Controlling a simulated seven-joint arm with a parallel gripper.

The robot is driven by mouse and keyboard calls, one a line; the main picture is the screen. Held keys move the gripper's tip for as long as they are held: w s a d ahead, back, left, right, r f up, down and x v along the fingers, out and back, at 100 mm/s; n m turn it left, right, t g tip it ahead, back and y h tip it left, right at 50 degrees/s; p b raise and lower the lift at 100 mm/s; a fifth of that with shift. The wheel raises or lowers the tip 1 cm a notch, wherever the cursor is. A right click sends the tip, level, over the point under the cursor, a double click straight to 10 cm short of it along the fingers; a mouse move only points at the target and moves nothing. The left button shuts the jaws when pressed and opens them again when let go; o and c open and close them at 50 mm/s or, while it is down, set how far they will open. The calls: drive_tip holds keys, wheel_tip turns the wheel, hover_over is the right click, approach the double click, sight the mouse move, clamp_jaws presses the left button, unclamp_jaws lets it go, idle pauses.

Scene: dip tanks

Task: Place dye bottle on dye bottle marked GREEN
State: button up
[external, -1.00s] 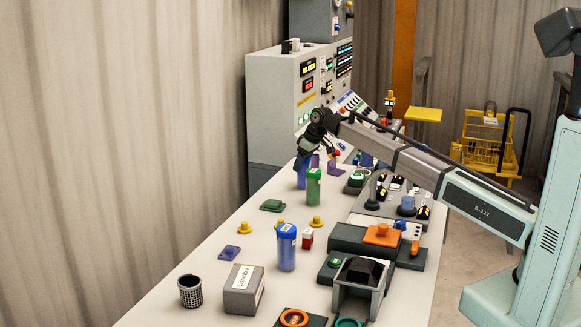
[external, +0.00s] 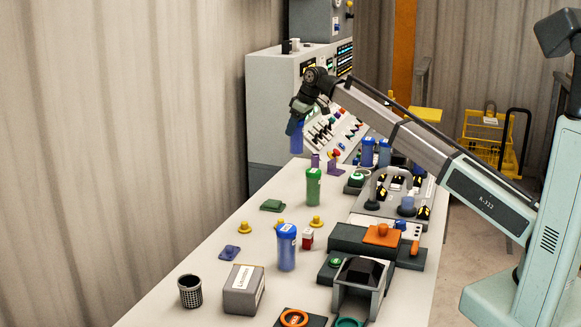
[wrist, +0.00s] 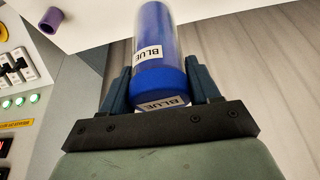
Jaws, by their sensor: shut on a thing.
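My gripper (external: 297,118) is shut on a blue dye bottle (external: 297,139) and holds it raised above the far part of the bench. In the wrist view the jaws (wrist: 157,84) clasp the cap end of this blue bottle (wrist: 158,50), whose labels read BLUE. A green dye bottle (external: 313,188) stands upright on the bench, below and nearer the camera than the held bottle, clearly apart from it. Its label is too small to read. Another blue bottle (external: 286,249) with a pale label stands nearer the camera.
Two more blue bottles (external: 368,153) stand at the back right. A control console (external: 285,110) stands behind.

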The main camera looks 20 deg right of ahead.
drive_tip(key=s+r, duration=0.9)
wheel_tip(320, 180, down, 11)
drive_tip(key=s+d+m, duration=0.1)
drive_tip(key=s, duration=0.1)
drive_tip(key=shift+s+d+f+m, duration=0.15)
drive_tip(key=shift+d+m, duration=0.05)
drive_tip(key=shift+m, duration=0.2)
drive_tip(key=o, duration=1.2)
drive_tip(key=shift+f, duration=0.15)
drive_tip(key=v, duration=1.2)
drive_tip(key=shift+s+a, duration=0.2)
drive_tip(key=shift+s, duration=0.05)
